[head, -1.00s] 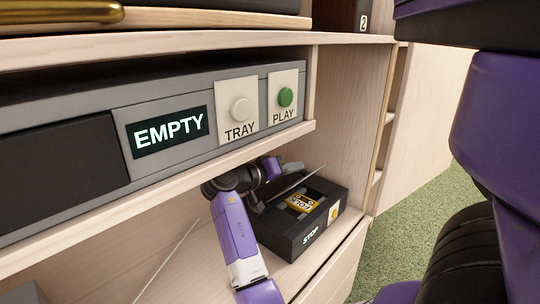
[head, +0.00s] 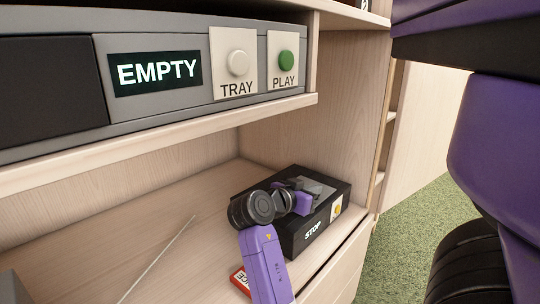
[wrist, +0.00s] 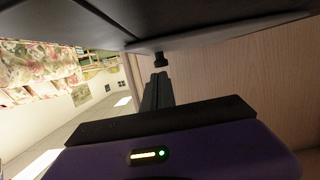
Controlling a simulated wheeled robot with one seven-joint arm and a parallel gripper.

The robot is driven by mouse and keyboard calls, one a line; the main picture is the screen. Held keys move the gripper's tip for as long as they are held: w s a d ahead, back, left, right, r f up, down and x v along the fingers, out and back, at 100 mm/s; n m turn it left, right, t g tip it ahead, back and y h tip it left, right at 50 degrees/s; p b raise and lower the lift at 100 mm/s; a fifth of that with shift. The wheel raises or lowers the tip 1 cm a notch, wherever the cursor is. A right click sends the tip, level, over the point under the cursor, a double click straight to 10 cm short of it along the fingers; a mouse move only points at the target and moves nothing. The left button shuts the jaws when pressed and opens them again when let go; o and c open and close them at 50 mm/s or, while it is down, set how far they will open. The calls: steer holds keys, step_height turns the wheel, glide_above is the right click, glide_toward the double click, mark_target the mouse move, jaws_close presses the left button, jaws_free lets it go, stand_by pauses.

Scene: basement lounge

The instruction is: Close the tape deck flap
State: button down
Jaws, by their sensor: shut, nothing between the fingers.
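The black tape deck (head: 288,240) sits on the lower shelf, with a STOP label and a yellow button (head: 337,210) on its front. A grey panel, seemingly the flap (head: 328,189), shows over its top behind my arm; its exact angle is hard to tell. The cassette well is hidden now. My purple and black gripper (wrist: 160,62) is shut and empty in the wrist view, its fingertips close to a dark surface overhead; I cannot tell whether they touch. In the head view my wrist covers the deck's left and middle part.
Above is a grey player with an EMPTY display (head: 155,73), a TRAY button (head: 238,63) and a green PLAY button (head: 286,61). A red-edged item (head: 240,279) lies beside my arm. A thin rod (head: 160,258) is at left. The shelf wall (head: 345,130) stands close behind the deck.

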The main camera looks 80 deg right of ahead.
steer(key=shift+s+f, duration=0.1)
steer(key=shift+f, duration=0.25)
stand_by(0.3)
steer(key=r+p, duration=0.2)
steer(key=r, duration=0.1)
steer(key=r+p, duration=0.1)
steer(key=r, duration=0.1)
steer(key=shift+w+a+p, duration=0.2)
steer(key=shift+a+p, duration=0.15)
steer(key=shift+p, duration=0.05)
steer(key=p+v, duration=0.1)
steer(key=v, duration=0.8)
steer(key=shift+f+p, duration=0.3)
steer(key=shift+p, duration=0.1)
steer(key=shift+a, duration=0.15)
